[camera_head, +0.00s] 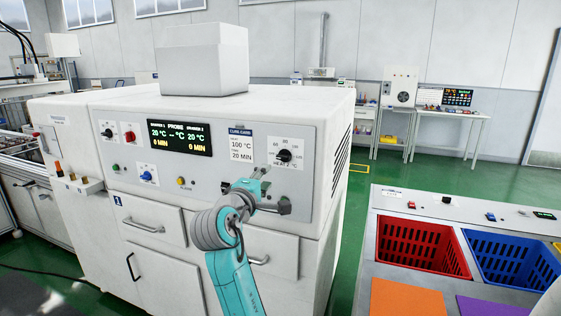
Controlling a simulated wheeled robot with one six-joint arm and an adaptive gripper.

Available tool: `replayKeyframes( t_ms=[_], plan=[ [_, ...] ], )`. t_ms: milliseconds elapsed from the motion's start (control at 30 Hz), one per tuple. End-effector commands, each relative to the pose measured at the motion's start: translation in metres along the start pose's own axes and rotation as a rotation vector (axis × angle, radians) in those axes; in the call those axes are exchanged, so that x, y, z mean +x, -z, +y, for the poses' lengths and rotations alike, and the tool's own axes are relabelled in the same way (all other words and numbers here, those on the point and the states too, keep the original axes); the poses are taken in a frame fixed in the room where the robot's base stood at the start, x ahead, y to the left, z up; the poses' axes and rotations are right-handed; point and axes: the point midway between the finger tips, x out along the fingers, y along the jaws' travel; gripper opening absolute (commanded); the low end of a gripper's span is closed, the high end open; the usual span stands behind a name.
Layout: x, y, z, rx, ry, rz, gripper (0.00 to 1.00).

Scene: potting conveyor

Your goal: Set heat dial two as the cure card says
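The white oven cabinet (180,115) has a grey front panel. The heat 2 dial (284,156) is a black knob at the panel's right, with 60 and 80 readable on its scale; its exact pointer direction is too small to tell. The cure card (241,147), left of it, reads 100 °C and 20 MIN. The display (180,137) shows 20 °C and 0 MIN for both chambers. My gripper (263,174), on the teal arm, is just below and left of the dial. I see no clear contact; its fingers are too small to judge.
A black knob (107,130) and a red switch plate (129,134) are at the panel's left. Blue (147,176) and yellow (180,181) controls sit below the display. A bench with a red crate (420,247) and a blue crate (512,265) stands at right.

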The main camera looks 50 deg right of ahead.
Motion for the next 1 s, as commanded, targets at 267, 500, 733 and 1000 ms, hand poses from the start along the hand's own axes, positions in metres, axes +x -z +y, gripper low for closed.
replayKeyframes(
  t_ms=[267,500,733,1000],
  plan=[
    [0.015,-0.005,0.012,-0.005,0.001,-0.029,0.4],
    [0.055,-0.007,0.012,-0.004,0.002,-0.03,0.4],
    [0.091,-0.007,0.012,-0.004,0.001,-0.027,0.4],
    [0.11,-0.007,0.012,-0.003,0.0,-0.026,0.4]
  ],
)
